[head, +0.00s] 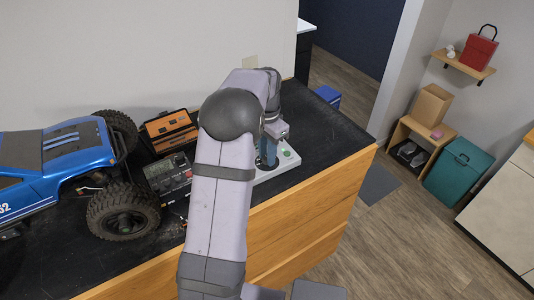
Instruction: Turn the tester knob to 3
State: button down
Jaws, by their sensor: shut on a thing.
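The tester (289,161) is a white box with a green spot on its top, lying on the black bench top near the right front edge. My arm covers its left part. My gripper (268,160) points down over the tester, its jaws shut at the tester's top, on the knob as far as I can tell. The knob itself and its number scale are hidden behind my gripper and arm, so I cannot read its setting.
A blue RC crawler (60,165) with big black tyres stands at the left. An orange-and-black case (170,131) and a dark device with small controls (169,178) lie between it and my arm. The bench top right of the tester is clear.

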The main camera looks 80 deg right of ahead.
jog(key=c, duration=1.5)
grip_release()
jog(key=shift+r, duration=0.15)
jog(key=shift+r+b, duration=1.35)
jog(key=shift+r, duration=2.25)
jog(key=w+a+r+n+g+y+p, duration=0.1)
jog(key=w+a+r+n+y+p, duration=0.25)
jog(key=w+a, duration=1.1)
jog(key=w+a+r+n+g+y+p, duration=0.1)
jog(key=w+a+n+g, duration=0.15)
jog(key=a, duration=0.45)
jog(key=w+a+r+n+g+p, duration=0.1)
jog(key=w+a+r+n+p, duration=0.15)
jog(key=a, duration=0.45)
jog(key=a+f+n+t+h+b, duration=0.1)
jog(key=a+f+n+b, duration=0.2)
jog(key=a+f+n, duration=0.2)
jog(key=a+f+n+t+h+b, duration=0.2)
jog(key=a+f+n, duration=0.4)
jog(key=a+f, duration=0.3)
jog(key=a+f+n+t+h+b, duration=0.1)
jog(key=a+f+n+b, duration=0.3)
jog(key=a+f+n, duration=0.2)
jog(key=shift+a+f+t+h+b, duration=0.25)
jog(key=shift+a+f+b, duration=0.2)
jog(key=shift+f, duration=0.15)
